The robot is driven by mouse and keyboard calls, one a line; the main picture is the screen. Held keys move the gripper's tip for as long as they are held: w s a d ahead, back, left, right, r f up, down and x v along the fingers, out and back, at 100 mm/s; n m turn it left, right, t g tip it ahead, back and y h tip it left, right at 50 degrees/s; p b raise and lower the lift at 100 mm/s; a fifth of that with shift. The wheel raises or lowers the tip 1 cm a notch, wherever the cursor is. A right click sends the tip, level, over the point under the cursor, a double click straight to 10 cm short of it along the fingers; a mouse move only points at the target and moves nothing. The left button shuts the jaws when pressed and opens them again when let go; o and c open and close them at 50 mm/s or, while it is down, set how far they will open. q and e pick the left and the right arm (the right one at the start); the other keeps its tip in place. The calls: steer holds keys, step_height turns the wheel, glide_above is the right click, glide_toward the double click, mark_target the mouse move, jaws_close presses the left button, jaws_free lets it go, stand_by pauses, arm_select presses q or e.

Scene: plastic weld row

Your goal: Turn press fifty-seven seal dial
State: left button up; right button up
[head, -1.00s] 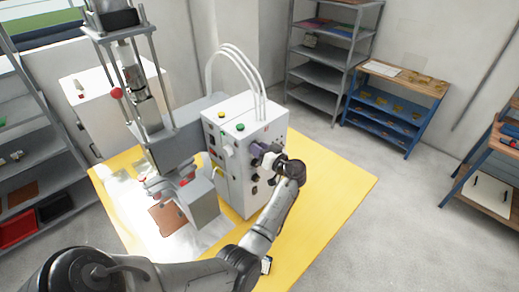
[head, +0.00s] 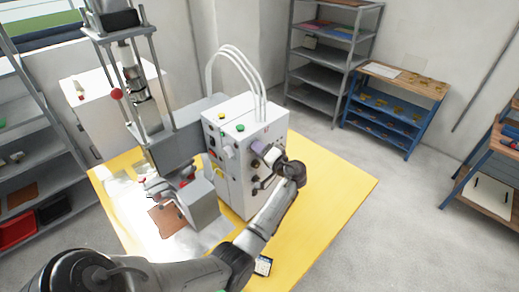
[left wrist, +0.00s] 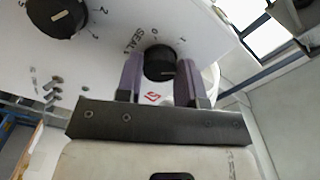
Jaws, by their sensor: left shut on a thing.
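The seal dial (left wrist: 160,64) is a black round knob on the white control panel, with the word SEAL printed beside it and a scale around it. A pale pointer line shows on its face. My left gripper (left wrist: 159,82) has purple fingers, one on each side of the dial, and is shut on it. In the head view my left gripper (head: 268,154) is at the right-hand face of the white press cabinet (head: 236,165), and it largely hides the dial there. My right gripper is not in view.
Another black dial (left wrist: 55,17) with a numbered scale is close by on the panel. The press column (head: 165,140) stands left of the cabinet. The yellow platform (head: 335,180) has free room at right. Shelves and a blue workbench (head: 385,110) stand behind.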

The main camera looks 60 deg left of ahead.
arm_select(q)
steer(key=shift+m, duration=0.7)
steer(key=o, duration=0.9)
steer(key=shift+b+v, duration=1.7)
steer(key=shift+v, duration=5.25)
